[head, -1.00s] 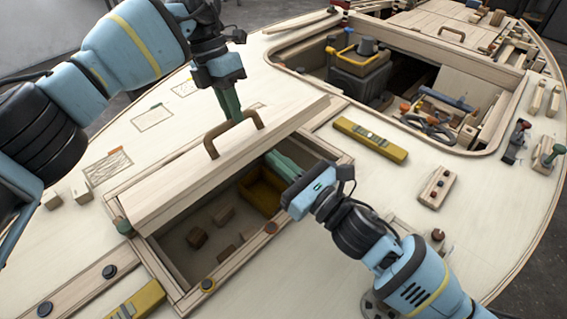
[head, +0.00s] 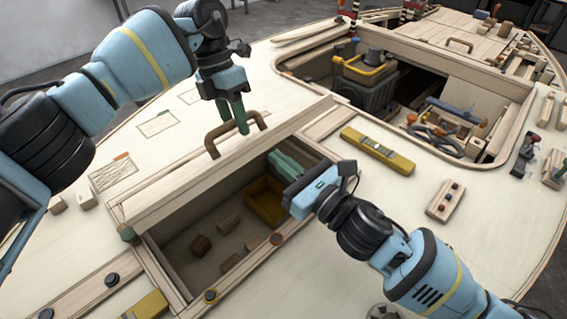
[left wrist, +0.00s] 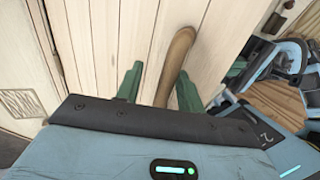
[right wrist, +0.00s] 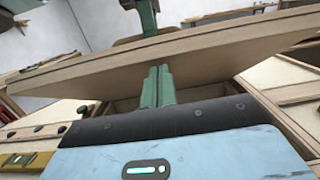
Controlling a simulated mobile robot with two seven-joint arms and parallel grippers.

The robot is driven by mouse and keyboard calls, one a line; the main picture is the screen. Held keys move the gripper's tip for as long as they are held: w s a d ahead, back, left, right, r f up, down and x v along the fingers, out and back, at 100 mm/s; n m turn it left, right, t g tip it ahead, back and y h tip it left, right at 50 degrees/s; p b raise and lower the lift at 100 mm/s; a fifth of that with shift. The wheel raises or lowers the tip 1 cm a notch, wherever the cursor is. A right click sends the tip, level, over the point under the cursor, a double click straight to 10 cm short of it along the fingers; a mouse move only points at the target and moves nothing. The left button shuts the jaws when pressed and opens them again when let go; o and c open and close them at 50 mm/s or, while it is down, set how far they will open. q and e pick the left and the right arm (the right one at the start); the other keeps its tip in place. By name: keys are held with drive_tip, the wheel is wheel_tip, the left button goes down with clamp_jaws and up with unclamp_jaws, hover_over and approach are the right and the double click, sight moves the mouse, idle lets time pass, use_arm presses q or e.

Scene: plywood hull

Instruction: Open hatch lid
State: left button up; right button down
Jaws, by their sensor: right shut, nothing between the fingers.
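The pale wooden hatch lid (head: 165,193) stands raised and tilted at the far side of the hatch opening (head: 190,230). Its brown arched handle (head: 215,142) also shows in the left wrist view (left wrist: 178,55). My left gripper (head: 236,128) is at the handle with its green fingers apart (left wrist: 160,92), one on each side of the handle; I cannot tell whether they touch it. My right gripper (head: 290,165) is shut and empty over the opening, by the lid's near edge. In the right wrist view its closed fingers (right wrist: 157,85) point at the lid's underside (right wrist: 215,65); contact is unclear.
A yellow bin (head: 265,203) and small wooden blocks (head: 200,246) lie inside the hatch. A yellow level (head: 369,148) and a drilled wooden block (head: 445,200) lie on the deck at right. A larger open cockpit (head: 405,95) with tools is behind.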

use_arm(q)
drive_tip(key=shift+w+r, duration=0.1)
drive_tip(key=shift+r, duration=0.4)
drive_tip(key=v, duration=0.6)
drive_tip(key=shift+a+r, duration=0.2)
drive_tip(key=shift+r, duration=0.05)
use_arm(e)
drive_tip(key=shift+f, duration=0.15)
use_arm(q)
drive_tip(key=shift+w, duration=0.15)
